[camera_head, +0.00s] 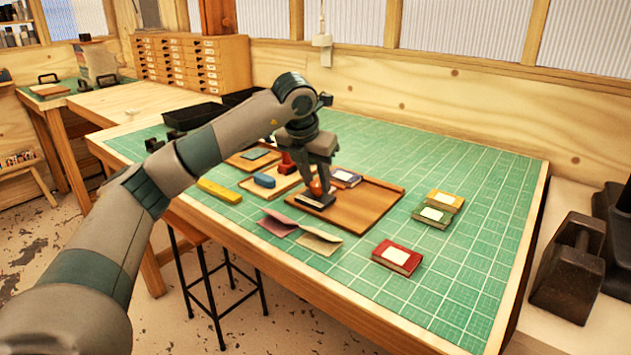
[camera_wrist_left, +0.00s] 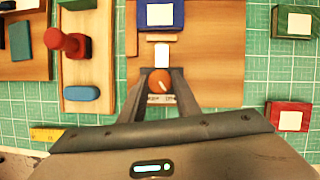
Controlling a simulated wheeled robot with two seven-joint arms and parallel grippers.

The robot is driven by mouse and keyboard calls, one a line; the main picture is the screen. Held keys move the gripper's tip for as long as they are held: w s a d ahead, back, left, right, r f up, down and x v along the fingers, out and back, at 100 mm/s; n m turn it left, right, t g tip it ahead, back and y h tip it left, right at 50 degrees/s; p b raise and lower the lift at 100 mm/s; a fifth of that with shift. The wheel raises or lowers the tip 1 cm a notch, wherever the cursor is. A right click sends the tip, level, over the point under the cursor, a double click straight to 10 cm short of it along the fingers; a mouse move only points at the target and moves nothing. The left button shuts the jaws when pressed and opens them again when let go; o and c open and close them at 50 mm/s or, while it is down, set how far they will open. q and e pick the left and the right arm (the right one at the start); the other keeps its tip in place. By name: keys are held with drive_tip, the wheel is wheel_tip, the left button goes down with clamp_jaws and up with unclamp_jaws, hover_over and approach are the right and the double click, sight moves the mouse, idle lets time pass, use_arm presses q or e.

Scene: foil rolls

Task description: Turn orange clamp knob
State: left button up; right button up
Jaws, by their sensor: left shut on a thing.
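The orange clamp knob (camera_wrist_left: 158,82) sits between the two fingers of my left gripper (camera_wrist_left: 160,84) in the left wrist view. In the head view the orange knob (camera_head: 316,186) shows between the fingertips of my left gripper (camera_head: 318,188), which points down over the wooden board (camera_head: 372,205). The fingers are shut on the knob. A dark clamp base (camera_head: 315,201) with a pale front is under it on the board. A blue book with a white label (camera_wrist_left: 163,14) lies just beyond the knob. My right gripper is not in view.
A red stamp (camera_wrist_left: 68,42) and blue block (camera_wrist_left: 81,93) are on the tray to the left. A red book (camera_head: 397,257) lies front right, and yellow and green books (camera_head: 437,208) farther right. Folded cards (camera_head: 300,230) lie in front. The mat's right side is clear.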

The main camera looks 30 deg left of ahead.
use_arm(q)
drive_tip(key=n+y, duration=0.1)
drive_tip(key=n, duration=0.2)
drive_tip(key=shift+d, duration=0.15)
drive_tip(key=shift+w+n+g+y, duration=0.1)
drive_tip(key=shift+n+g+y, duration=0.2)
drive_tip(key=shift+n, duration=0.7)
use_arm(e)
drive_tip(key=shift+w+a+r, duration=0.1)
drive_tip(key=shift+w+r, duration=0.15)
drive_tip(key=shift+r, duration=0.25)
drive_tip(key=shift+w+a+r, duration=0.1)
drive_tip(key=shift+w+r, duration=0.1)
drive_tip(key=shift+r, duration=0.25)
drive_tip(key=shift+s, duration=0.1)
